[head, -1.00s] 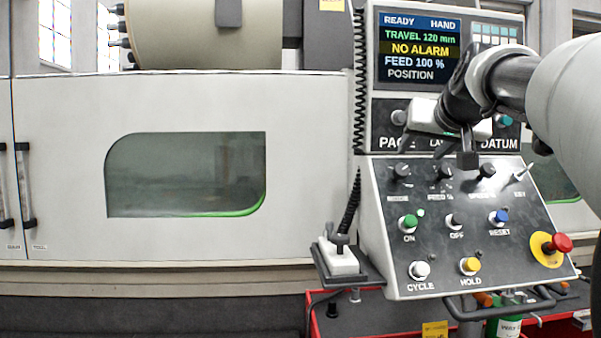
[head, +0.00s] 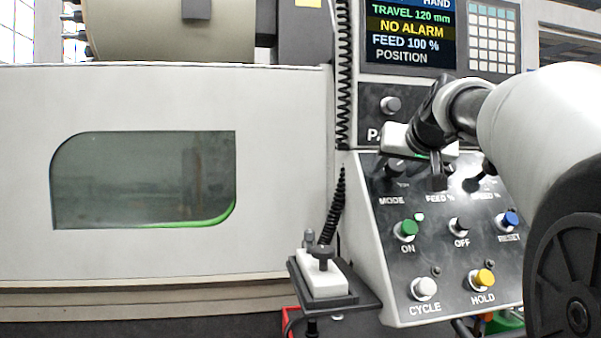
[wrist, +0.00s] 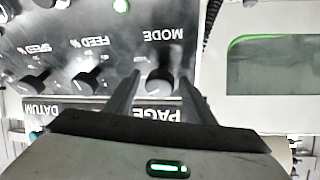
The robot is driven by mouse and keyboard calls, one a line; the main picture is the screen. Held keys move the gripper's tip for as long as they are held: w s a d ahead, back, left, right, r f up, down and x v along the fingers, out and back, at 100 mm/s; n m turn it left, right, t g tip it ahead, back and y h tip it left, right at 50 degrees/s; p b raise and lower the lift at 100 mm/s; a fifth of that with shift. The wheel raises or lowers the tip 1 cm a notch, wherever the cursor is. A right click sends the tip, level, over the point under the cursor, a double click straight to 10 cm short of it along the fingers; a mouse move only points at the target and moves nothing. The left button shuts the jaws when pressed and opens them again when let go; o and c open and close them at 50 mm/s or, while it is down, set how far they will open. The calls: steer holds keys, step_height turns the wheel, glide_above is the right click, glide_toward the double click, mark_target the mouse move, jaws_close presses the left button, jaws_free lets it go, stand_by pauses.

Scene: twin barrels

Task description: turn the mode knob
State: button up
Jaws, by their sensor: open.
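The mode knob (wrist: 160,82) is a dark knob on the sloping panel, above its MODE label (head: 391,201) in the head view. My gripper (head: 415,172) is open and empty, in front of the panel's upper row of knobs in the head view. It partly covers the knob there. I cannot tell whether the fingertips reach around the knob or stay short of it. No contact is visible.
The feed knob (wrist: 88,77) and speed knob (wrist: 38,80) sit beside it in the same row. Below are the green ON button (head: 406,230) and other buttons. A small shelf (head: 345,300) with a handheld unit (head: 323,277) juts out at the panel's lower left.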

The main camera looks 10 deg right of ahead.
steer(key=shift+w, duration=0.25)
steer(key=shift+s, duration=0.1)
steer(key=shift+c, duration=0.3)
steer(key=c, duration=1)
steer(key=shift+o, duration=0.2)
